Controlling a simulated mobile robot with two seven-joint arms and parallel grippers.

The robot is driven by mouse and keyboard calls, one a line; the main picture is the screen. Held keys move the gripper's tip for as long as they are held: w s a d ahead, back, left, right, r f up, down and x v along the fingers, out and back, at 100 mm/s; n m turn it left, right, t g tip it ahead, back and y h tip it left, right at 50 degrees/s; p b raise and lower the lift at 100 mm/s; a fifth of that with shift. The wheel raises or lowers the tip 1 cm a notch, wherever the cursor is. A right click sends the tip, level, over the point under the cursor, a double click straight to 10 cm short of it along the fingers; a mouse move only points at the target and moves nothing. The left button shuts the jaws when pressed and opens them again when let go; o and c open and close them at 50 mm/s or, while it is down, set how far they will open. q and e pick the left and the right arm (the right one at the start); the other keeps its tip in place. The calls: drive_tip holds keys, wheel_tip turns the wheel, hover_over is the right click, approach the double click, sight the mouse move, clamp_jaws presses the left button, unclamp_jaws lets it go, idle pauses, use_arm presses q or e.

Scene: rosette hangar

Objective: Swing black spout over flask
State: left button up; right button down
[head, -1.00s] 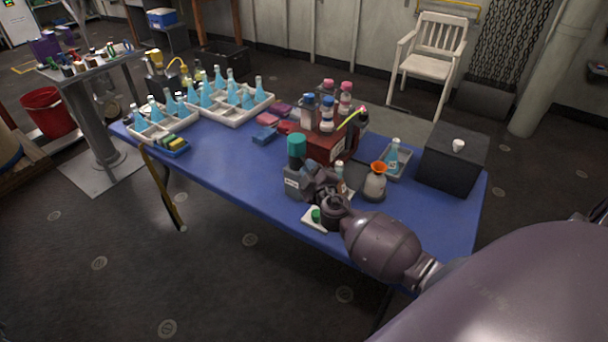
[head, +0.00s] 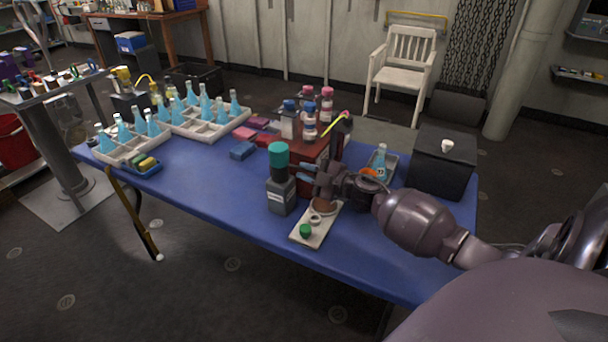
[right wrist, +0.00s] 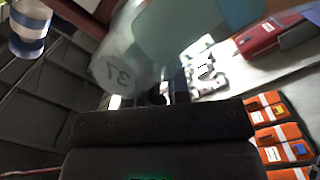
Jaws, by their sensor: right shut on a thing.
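A black spout (head: 343,124) with a yellow tip rises at the right of a dark red box (head: 309,160). An orange funnel top (head: 368,172) shows just behind my right gripper; the flask under it is hidden by my arm. A flask of blue liquid (head: 380,160) stands in a grey tray further back. My right gripper (head: 316,180) is in front of the red box, below and apart from the spout. In the right wrist view its fingers close at the lower end of a pale translucent vessel (right wrist: 125,60) with dark marks. My left gripper is out of view.
A grey bottle with a teal cap (head: 281,192) stands left of the gripper. A white tray (head: 322,228) with a green cap lies at the front edge. A black box (head: 441,165) is at the right, and flask racks (head: 222,130) stand at the left.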

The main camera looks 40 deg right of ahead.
drive_tip(key=shift+r, duration=0.15)
drive_tip(key=c, duration=1.2)
unclamp_jaws()
drive_tip(key=v, duration=1)
drive_tip(key=shift+s+d+p, duration=0.25)
drive_tip(key=shift+s+p, duration=0.05)
drive_tip(key=shift+p, duration=0.15)
